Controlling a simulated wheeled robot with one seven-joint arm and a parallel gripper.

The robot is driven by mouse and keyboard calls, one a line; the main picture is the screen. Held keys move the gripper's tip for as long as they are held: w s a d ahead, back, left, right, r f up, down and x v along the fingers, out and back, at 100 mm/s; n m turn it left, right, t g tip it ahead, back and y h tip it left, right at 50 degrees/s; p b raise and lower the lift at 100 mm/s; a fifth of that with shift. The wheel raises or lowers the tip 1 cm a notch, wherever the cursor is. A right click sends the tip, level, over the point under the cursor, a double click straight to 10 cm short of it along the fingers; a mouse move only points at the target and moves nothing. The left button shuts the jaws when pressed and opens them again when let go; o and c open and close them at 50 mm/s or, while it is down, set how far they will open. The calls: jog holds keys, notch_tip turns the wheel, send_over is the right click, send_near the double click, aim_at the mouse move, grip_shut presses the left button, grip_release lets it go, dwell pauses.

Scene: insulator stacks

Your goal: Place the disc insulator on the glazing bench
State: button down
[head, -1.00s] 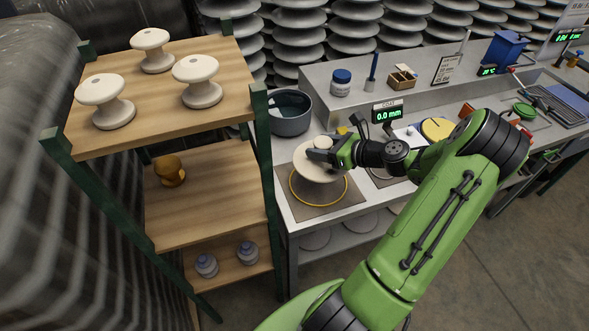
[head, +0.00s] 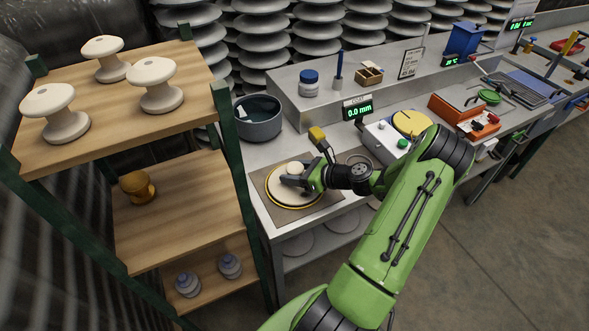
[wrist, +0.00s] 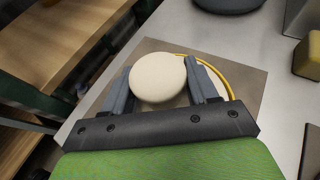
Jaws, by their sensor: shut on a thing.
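The cream disc insulator (head: 285,192) is over the yellow ring on the grey mat of the glazing bench (head: 262,152). It looks level and at or very near the mat; I cannot tell if it touches. My gripper (head: 294,178) is shut on the insulator's round top knob, which shows between the two fingers in the wrist view (wrist: 160,78). The yellow ring (head: 270,199) shows around the disc's rim. The fingers and knob hide part of the disc.
A wooden shelf rack (head: 185,215) with several white insulators on top stands close at the left. A dark bowl (head: 259,120) sits behind the mat. A display (head: 357,108) reads 0.0 mm. A white control box (head: 386,142) stands to the right.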

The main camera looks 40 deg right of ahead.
jog(key=shift+c, duration=1.5)
grip_release()
jog(key=shift+s+r, duration=0.15)
jog(key=shift+s, duration=0.05)
jog(key=p+v, duration=0.2)
jog(key=v, duration=0.9)
jog(key=shift+s+p, duration=0.3)
jog(key=shift+d, duration=0.15)
